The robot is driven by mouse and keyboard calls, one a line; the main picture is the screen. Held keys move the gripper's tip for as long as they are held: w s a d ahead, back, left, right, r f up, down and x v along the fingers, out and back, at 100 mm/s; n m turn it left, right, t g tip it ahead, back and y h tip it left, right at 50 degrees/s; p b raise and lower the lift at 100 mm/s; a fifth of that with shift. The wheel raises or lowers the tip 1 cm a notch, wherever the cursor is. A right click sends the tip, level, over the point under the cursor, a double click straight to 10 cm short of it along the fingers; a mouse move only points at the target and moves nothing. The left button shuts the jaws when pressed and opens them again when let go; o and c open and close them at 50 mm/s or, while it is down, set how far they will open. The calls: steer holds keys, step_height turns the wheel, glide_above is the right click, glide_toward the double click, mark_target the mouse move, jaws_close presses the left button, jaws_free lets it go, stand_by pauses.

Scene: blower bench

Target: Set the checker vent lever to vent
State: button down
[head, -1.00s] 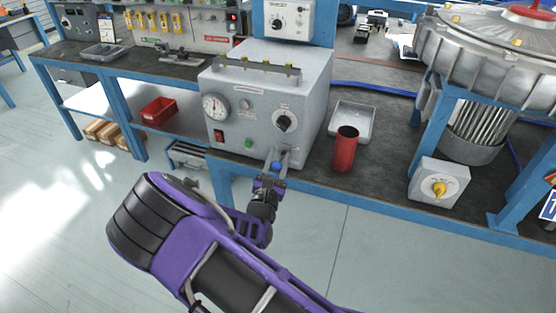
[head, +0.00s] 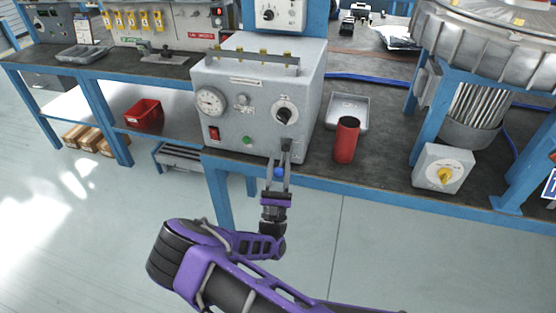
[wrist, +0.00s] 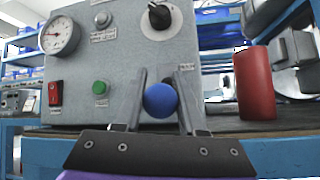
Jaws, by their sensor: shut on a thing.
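The checker is a grey box (head: 238,128) on the bench, with a gauge, a dark dial, a red switch and a green button on its front. The vent lever's blue ball knob (head: 279,172) is at the box's lower right front; it also shows in the wrist view (wrist: 161,100). My gripper (head: 284,150) is shut on the blue knob, with one finger on each side of it in the wrist view (wrist: 160,76). The lever's shaft is hidden behind the knob and fingers. A small label beside the right finger is too blurred to read.
A red cylinder (head: 346,140) stands just right of the checker, in front of a grey tray (head: 348,108). A box with a yellow knob (head: 443,168) sits further right, near a large blower (head: 490,55). The floor before the bench is clear.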

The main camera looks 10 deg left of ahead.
steer(key=shift+f+t, duration=0.2)
steer(key=shift+t, duration=0.3)
steer(key=shift+c, duration=2.4)
jaws_free()
steer(key=v, duration=1.7)
steer(key=shift+s, duration=0.25)
